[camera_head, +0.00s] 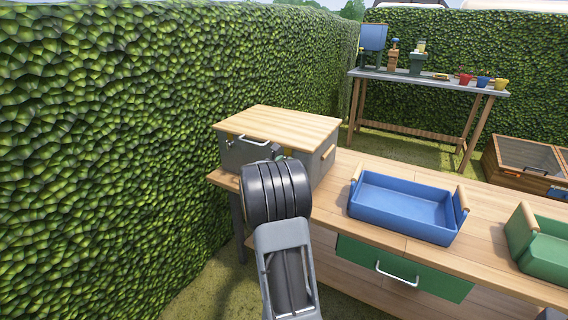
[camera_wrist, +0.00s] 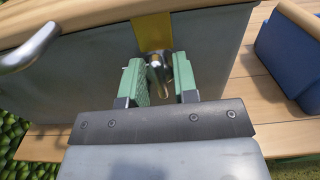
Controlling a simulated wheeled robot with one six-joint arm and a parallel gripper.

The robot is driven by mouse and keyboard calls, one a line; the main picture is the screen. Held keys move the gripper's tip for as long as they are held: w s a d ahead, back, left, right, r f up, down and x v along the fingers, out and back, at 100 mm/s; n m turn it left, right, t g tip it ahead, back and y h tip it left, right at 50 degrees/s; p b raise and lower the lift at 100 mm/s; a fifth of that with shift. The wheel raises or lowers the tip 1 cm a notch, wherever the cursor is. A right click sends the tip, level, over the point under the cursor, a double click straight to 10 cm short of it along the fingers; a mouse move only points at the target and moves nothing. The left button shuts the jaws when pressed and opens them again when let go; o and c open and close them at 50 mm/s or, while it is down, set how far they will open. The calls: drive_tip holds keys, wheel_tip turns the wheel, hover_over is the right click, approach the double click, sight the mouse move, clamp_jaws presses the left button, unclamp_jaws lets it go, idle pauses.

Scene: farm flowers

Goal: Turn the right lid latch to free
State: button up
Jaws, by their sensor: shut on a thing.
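The grey box (camera_head: 327,161) with a wooden lid (camera_head: 280,124) stands at the left end of the bench. In the wrist view, a yellow plate (camera_wrist: 152,32) on the box front carries a small metal latch (camera_wrist: 158,68), the right lid latch. My gripper (camera_wrist: 161,80) is at the box front, its green-padded fingers on either side of the latch and shut on it. The latch's lower part hangs between the pads. In the head view, my wrist hides the latch and most of my fingers. The lid lies flat on the box.
A metal handle (camera_wrist: 28,47) sits left of the latch. A blue tray (camera_head: 402,208) stands on the bench right of the box, with a green tray (camera_head: 541,253) farther right. A hedge (camera_head: 150,130) runs along the left. A table (camera_head: 425,81) with pots stands behind.

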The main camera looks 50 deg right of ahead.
drive_tip(key=o, duration=0.8)
drive_tip(key=shift+a, duration=0.1)
drive_tip(key=p+v, duration=0.2)
drive_tip(key=v, duration=1.1)
drive_tip(key=shift+s+a+f, duration=0.1)
drive_tip(key=shift+a, duration=0.15)
